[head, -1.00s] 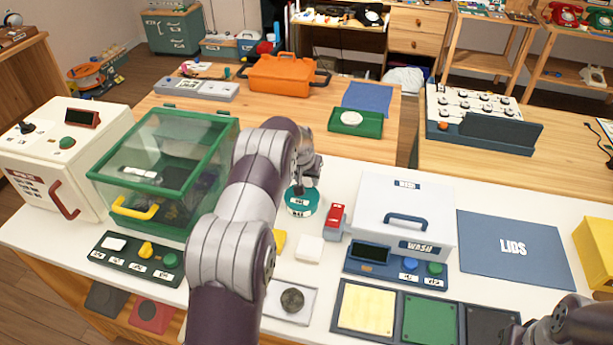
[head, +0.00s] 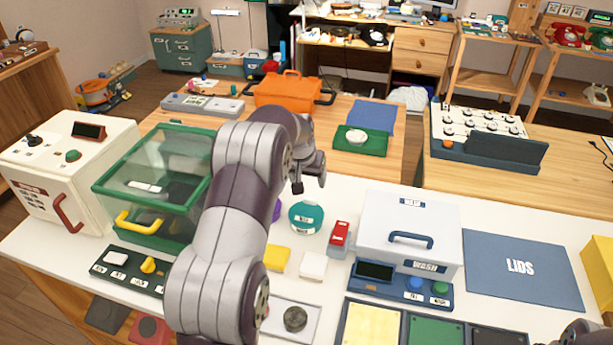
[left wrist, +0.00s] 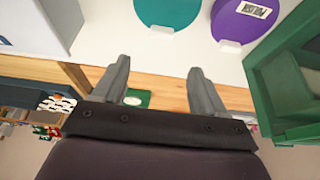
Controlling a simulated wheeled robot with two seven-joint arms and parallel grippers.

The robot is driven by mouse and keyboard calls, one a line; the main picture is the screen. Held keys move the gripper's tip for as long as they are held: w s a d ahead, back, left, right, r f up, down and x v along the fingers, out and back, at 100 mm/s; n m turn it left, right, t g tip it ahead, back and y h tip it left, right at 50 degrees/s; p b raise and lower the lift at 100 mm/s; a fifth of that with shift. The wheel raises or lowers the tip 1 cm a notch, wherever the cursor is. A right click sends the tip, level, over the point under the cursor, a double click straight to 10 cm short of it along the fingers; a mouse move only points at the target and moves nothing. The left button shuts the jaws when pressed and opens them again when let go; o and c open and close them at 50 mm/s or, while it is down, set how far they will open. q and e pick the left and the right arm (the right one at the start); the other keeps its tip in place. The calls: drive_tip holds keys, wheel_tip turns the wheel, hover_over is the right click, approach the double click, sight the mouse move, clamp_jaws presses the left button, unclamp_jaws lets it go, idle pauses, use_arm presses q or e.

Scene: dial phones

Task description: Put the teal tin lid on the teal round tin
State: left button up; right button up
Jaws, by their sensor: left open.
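The teal round tin (head: 306,217) stands upright on the white counter, left of the red-topped device. Its top is a flat teal disc with a pale label, and the teal tin lid (head: 307,212) appears to be on it. I cannot make out a seam between them. In the left wrist view the teal disc (left wrist: 168,10) is at the top edge, partly cut off. My left gripper (head: 310,183) is open and empty, above and behind the tin, apart from it. Its two fingers (left wrist: 160,70) are spread with nothing between them. My right gripper's fingers do not show.
A purple tin (left wrist: 255,18) stands beside the teal one, mostly hidden by my left arm in the head view. The blue LIDS mat (head: 521,268) is bare. The white WASH box (head: 408,225) and green-framed clear box (head: 155,180) flank the tins.

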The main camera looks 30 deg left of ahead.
use_arm(q)
drive_tip(key=s+d+m+g, duration=0.1)
drive_tip(key=s+d, duration=0.4)
drive_tip(key=s, duration=0.4)
drive_tip(key=s+d+g, duration=0.1)
drive_tip(key=s+d, duration=0.5)
drive_tip(key=s, duration=0.4)
drive_tip(key=s+d+m+g+h, duration=0.1)
drive_tip(key=s+d, duration=0.5)
drive_tip(key=s, duration=0.3)
drive_tip(key=shift+s+f+m, duration=0.3)
drive_tip(key=shift+r+p, duration=0.55)
drive_tip(key=shift+r, duration=0.05)
